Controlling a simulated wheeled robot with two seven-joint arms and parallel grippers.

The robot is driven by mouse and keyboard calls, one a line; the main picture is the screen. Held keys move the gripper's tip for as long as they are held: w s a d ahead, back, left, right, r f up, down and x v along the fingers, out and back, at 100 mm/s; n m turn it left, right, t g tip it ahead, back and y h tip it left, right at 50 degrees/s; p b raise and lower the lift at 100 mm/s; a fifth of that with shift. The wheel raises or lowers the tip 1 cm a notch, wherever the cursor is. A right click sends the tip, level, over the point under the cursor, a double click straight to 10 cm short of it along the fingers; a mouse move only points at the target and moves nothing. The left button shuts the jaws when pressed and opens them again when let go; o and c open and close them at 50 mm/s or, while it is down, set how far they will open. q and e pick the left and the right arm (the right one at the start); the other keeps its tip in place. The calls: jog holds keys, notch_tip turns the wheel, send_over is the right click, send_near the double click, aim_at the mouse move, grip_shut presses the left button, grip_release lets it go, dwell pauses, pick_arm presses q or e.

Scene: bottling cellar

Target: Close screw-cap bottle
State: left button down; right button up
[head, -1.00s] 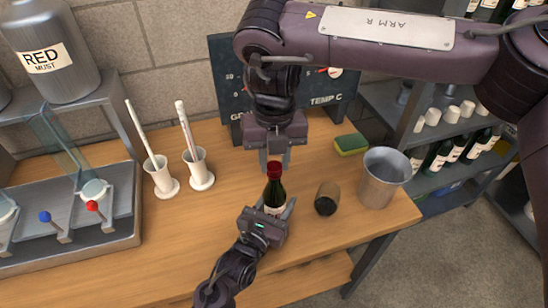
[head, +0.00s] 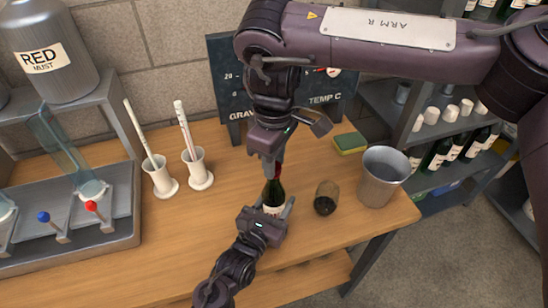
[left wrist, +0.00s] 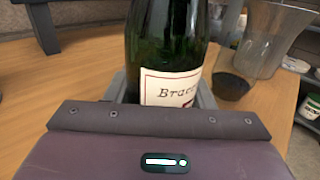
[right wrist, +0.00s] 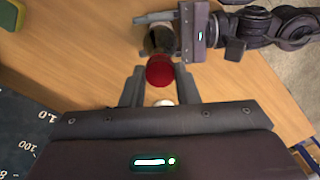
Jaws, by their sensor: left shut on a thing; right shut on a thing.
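A dark green wine bottle (head: 274,190) with a cream label stands upright near the table's front. My left gripper (head: 272,208) is shut around its lower body, with the label (left wrist: 170,88) showing between the fingers in the left wrist view. A red cap (head: 279,170) sits at the top of the bottle, partly hidden by a finger. My right gripper (head: 270,166) points down from above and is shut on the cap. In the right wrist view the red cap (right wrist: 160,71) lies between the fingertips. How far the cap is screwed on cannot be told.
Two white cylinder stands (head: 199,170) and a grey tray (head: 120,228) are on the left. A dark gauge board (head: 228,85) stands behind.

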jog(key=m, duration=0.6)
jog(key=shift+m, duration=0.4)
jog(key=o, duration=0.9)
jog(key=shift+o, duration=0.2)
jog(key=shift+s+r, duration=0.1)
jog(key=shift+r, duration=2.15)
jog(key=shift+c, duration=0.4)
